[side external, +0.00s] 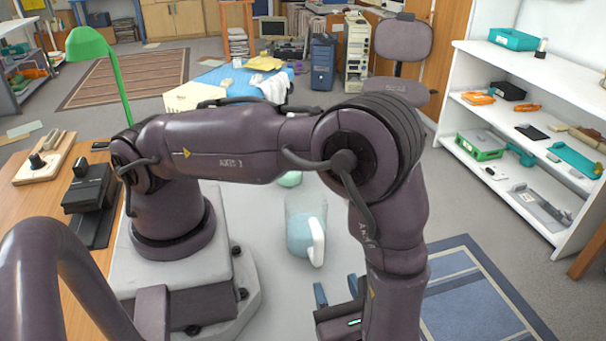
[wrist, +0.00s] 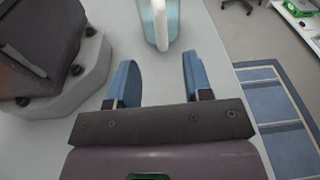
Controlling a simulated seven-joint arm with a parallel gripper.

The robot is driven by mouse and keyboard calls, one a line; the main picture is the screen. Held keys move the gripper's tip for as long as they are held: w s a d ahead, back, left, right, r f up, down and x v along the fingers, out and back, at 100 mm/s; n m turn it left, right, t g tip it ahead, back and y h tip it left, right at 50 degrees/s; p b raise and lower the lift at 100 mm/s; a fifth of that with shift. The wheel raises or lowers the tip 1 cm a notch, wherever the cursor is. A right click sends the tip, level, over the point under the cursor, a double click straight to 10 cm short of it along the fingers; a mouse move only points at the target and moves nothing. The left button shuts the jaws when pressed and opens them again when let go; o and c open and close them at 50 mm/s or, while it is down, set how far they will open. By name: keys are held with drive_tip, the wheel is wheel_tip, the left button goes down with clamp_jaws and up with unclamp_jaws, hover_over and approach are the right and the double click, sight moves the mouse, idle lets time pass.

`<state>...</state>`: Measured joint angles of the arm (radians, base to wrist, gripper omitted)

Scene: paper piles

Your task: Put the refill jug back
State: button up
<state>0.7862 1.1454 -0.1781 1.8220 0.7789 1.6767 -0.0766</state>
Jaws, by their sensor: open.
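The refill jug (side external: 299,238) is clear with pale blue contents and a white handle. It stands upright on the light grey surface near the middle of the side view. In the wrist view the jug (wrist: 174,18) is cut off by the top edge, with its white handle toward my gripper. My gripper (side external: 337,291) is open, and its two blue fingers point toward the jug. In the wrist view the gap between the fingers (wrist: 157,62) is empty, and the jug is just beyond the fingertips, apart from them.
A pale green item (side external: 289,179) is partly hidden behind my arm. A white shelf unit (side external: 490,107) with tools and boxes stands at the right. A wooden desk (side external: 40,212) with a green lamp (side external: 90,45) is at the left.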

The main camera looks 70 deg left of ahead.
drive_tip(key=s+a+r+n+t+h, duration=0.1)
drive_tip(key=a+r+n+h, duration=0.3)
drive_tip(key=r, duration=0.5)
drive_tip(key=s+a+r+n+t+h, duration=0.1)
drive_tip(key=a+r+n+t+h, duration=0.1)
drive_tip(key=a+r+n+h, duration=0.2)
drive_tip(key=a+r+n+t+h, duration=0.1)
drive_tip(key=a+r+n+h, duration=0.3)
drive_tip(key=r+n+h, duration=0.4)
wheel_tip(320, 180, up, 6)
drive_tip(key=shift+s+a+r+n+t, duration=0.1)
drive_tip(key=shift+s+a+n+t, duration=0.3)
drive_tip(key=shift+n, duration=0.4)
